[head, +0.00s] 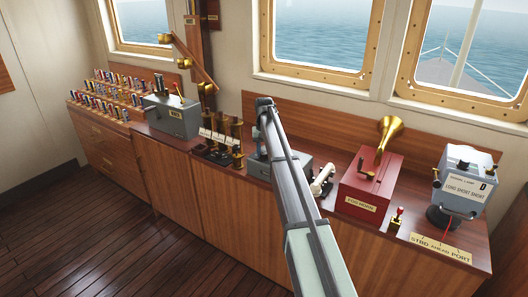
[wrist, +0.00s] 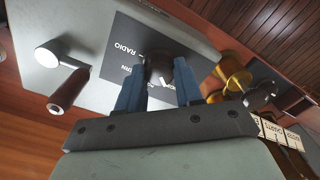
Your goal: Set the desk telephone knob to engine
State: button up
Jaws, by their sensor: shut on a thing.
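The desk telephone (head: 299,163) is a grey box on the wooden counter, largely hidden behind my arm in the head view. In the wrist view its grey face (wrist: 88,28) carries a dark label plate (wrist: 124,30). "RADIO" reads on the plate, with parts of other words around the knob. The dark round knob (wrist: 160,62) sits between the fingers of my gripper (wrist: 159,70), which is shut on it. A small white mark shows on the knob's near side. I cannot tell which word it points to.
A crank with a brown handle (wrist: 68,91) sticks out beside the plate. A red fog horn box (head: 370,182) and a grey signal lamp (head: 465,175) stand to the right.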

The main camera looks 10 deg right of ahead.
aim_at(264, 153)
jog(key=shift+m, duration=0.6)
jog(key=o, duration=1)
jog(key=shift+o, duration=0.2)
jog(key=shift+r, duration=0.15)
notch_tip(264, 153, up, 14)
jog(key=shift+f, duration=0.2)
